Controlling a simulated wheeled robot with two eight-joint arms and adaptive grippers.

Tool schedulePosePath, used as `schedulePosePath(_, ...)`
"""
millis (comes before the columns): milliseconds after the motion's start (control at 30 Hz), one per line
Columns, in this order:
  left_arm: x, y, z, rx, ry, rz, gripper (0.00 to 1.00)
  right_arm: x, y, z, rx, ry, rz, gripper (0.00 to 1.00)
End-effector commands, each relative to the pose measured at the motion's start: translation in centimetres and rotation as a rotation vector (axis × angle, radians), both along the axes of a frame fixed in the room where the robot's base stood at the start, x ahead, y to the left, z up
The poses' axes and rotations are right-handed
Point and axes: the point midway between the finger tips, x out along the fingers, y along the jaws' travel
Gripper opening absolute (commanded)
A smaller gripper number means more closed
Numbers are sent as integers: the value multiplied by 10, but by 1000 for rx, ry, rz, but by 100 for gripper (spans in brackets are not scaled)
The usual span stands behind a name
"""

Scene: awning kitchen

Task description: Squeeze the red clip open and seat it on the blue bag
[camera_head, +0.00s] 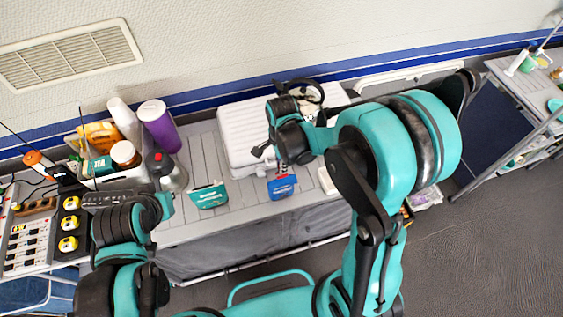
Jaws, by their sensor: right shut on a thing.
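The blue bag (283,189) stands on the grey slatted counter (240,203), close to its front edge. A small red patch, the red clip (281,170), shows at the top of the blue bag. My right gripper (272,158) is just above the bag, shut on the red clip. Whether the clip's jaws are around the bag's top edge or only touching it is too small to tell.
A teal bag (208,196) stands left of the blue bag. A white ribbed case (241,135) lies behind, and a small white block (327,181) is to the right. A purple cup (159,126), a grey bottle (168,172) and a tool rack crowd the left.

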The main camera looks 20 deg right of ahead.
Motion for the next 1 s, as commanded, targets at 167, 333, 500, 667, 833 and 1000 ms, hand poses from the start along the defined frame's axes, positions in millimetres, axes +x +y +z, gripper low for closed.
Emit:
schedulePosePath(167, 0, 0, 0, 0, 0, 0, 0, 0, 0, 0, 0, 0, 0, 6)
schedulePosePath(333, 0, 0, 0, 0, 0, 0, 0, 0, 0, 0, 0, 0, 0, 6)
schedulePosePath(500, 0, 0, 0, 0, 0, 0, 0, 0, 0, 0, 0, 0, 1, 6)
schedulePosePath(667, 0, 0, -4, 0, 0, 0, 0, -1, 0, -3, 0, 0, 1, 6)
schedulePosePath(833, 0, 0, -6, 0, 0, 0, 0, -1, 0, -4, 0, 0, 1, 6)
schedulePosePath(1000, 0, 0, -6, 0, 0, 0, 0, -1, 0, -4, 0, 0, 1, 6)
